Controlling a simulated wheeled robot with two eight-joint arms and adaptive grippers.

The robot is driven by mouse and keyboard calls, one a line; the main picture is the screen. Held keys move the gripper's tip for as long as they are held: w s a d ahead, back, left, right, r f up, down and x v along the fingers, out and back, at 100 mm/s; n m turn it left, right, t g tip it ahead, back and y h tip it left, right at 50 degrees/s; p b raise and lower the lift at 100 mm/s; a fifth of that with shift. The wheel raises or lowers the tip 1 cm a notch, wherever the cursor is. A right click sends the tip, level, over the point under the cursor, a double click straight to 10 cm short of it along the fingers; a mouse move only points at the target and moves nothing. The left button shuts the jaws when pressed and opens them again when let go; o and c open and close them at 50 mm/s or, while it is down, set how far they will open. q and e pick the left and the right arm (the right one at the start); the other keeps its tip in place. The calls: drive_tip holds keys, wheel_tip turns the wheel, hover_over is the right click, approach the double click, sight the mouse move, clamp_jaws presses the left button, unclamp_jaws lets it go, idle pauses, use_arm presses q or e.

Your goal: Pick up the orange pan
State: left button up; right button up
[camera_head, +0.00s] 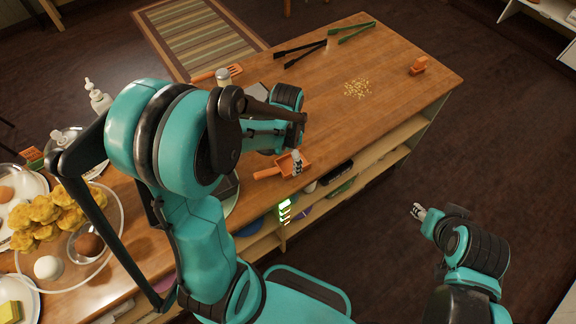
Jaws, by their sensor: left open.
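The orange pan (287,168) lies near the front edge of the wooden table, with its handle pointing left. My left arm reaches over the table from the left. My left gripper (297,160) is open, with its grey fingertips right over the pan's right part. They hide some of the pan, and I cannot tell whether they touch it. My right gripper (418,212) hangs off the table at the lower right, away from the pan; its jaw opening is too small to make out.
Yellow crumbs (357,88) and a small orange object (418,66) lie toward the right of the table (385,45). Black tongs (302,52) and green tongs (352,31) lie at the back. Food plates stand at left. Shelves run below the front edge.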

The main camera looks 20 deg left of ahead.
sight(288, 167)
use_arm(q)
drive_tip(key=f, duration=0.3)
drive_tip(key=shift+w+f+b, duration=0.3)
drive_tip(key=shift+f+b, duration=0.1)
drive_tip(key=shift+r, duration=0.1)
drive_tip(key=shift+c, duration=0.2)
drive_tip(key=c, duration=1.2)
drive_tip(key=shift+r, duration=0.1)
